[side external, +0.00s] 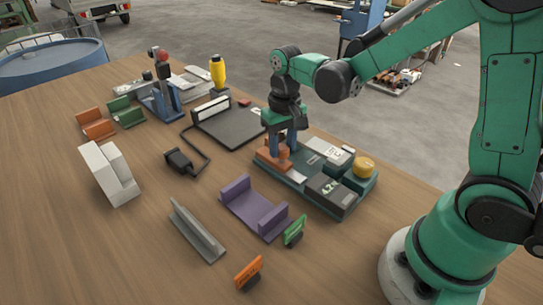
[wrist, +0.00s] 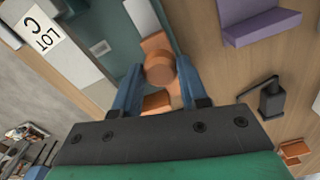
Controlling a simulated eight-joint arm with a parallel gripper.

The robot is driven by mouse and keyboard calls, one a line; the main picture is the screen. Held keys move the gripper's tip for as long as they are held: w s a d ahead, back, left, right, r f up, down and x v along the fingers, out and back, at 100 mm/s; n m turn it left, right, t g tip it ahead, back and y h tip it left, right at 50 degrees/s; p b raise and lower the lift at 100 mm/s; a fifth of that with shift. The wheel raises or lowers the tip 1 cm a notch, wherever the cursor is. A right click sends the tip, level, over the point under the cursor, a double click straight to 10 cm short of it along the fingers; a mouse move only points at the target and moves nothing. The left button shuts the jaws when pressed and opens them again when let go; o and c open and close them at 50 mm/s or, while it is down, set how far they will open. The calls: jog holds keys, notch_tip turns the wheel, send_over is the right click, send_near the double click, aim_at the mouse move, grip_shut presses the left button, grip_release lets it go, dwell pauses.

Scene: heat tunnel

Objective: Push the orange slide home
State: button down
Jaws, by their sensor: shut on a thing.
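The orange slide (side external: 268,159) sits at the left end of a dark green fixture (side external: 302,192) on the wooden table. It has a round orange knob on top, and the knob (wrist: 160,68) shows clearly in the wrist view. My gripper (side external: 286,148) reaches straight down over the slide. In the wrist view my gripper (wrist: 160,78) has its two blue fingers on either side of the knob, shut on it. The slide's orange body (wrist: 157,103) is partly hidden below the knob and fingers. Whether the slide touches a stop cannot be told.
The fixture also bears grey labelled blocks (side external: 330,188) and a yellow round cap (side external: 364,166). A purple channel (side external: 253,208) and a green sign (side external: 294,232) stand close in front. A dark plate (side external: 235,130) lies behind left. Bare table lies between the pieces.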

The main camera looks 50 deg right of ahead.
jog(key=shift+s, duration=0.25)
jog(key=shift+c, duration=2.3)
grip_release()
jog(key=shift+w, duration=0.1)
jog(key=shift+r, duration=2.8)
jog(key=s+a+r+n+t, duration=0.2)
jog(key=s+n+t, duration=0.1)
jog(key=s+t, duration=0.3)
jog(key=shift+r+t, duration=0.15)
jog(key=shift+t, duration=0.35)
